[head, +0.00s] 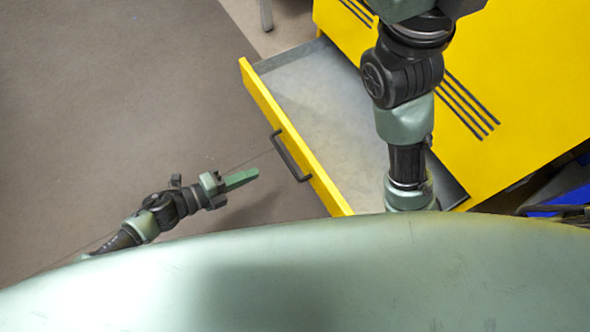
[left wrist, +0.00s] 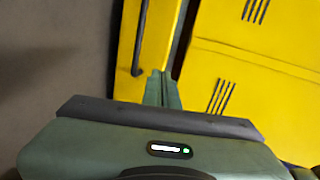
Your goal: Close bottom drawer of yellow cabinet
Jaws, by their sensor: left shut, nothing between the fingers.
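The yellow cabinet (head: 520,70) stands at the upper right in the head view, and it also shows in the left wrist view (left wrist: 240,70). Its drawer (head: 318,85) is pulled out, with a grey, empty-looking inside. The drawer's yellow front (head: 262,98) carries a dark bar handle (head: 290,157). My left gripper (head: 256,174) is shut and empty, left of the handle and in front of the drawer front. In the left wrist view its fingers (left wrist: 162,90) point toward the yellow front and handle (left wrist: 140,40); contact cannot be told. My right gripper is not visible.
My other arm hangs over the drawer and hides part of it. The brown-grey floor (head: 120,100) left of the drawer is clear. A blue object (head: 562,200) lies at the right edge, beside the cabinet. A grey leg (head: 266,14) stands at the top.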

